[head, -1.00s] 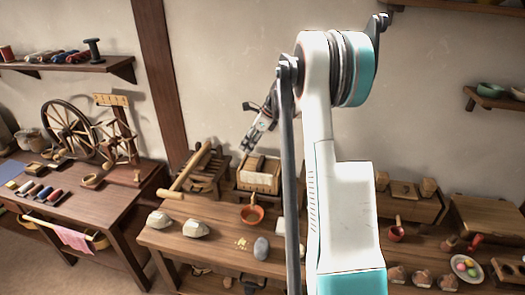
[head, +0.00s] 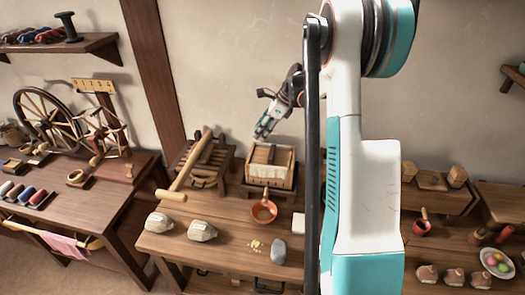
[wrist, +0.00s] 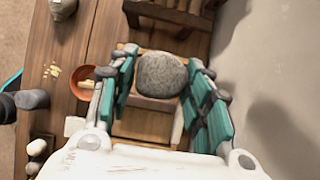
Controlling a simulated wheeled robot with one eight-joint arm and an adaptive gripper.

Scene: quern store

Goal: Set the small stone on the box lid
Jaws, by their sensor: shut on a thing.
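A rounded grey speckled stone (wrist: 162,72) sits between the two teal fingers of my gripper (wrist: 163,86) in the wrist view, and they are shut on it. In the head view my gripper (head: 263,131) is above the back left of a pale-sided box with a brown wooden top (head: 270,166). I cannot make out the held stone clearly there. In the wrist view the box's brown top (wrist: 145,126) shows below the stone, partly hidden by the gripper. The stone looks apart from the box, but the gap is hard to judge.
A wooden rack with a long handle (head: 187,172) stands left of the box. The wall is close behind.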

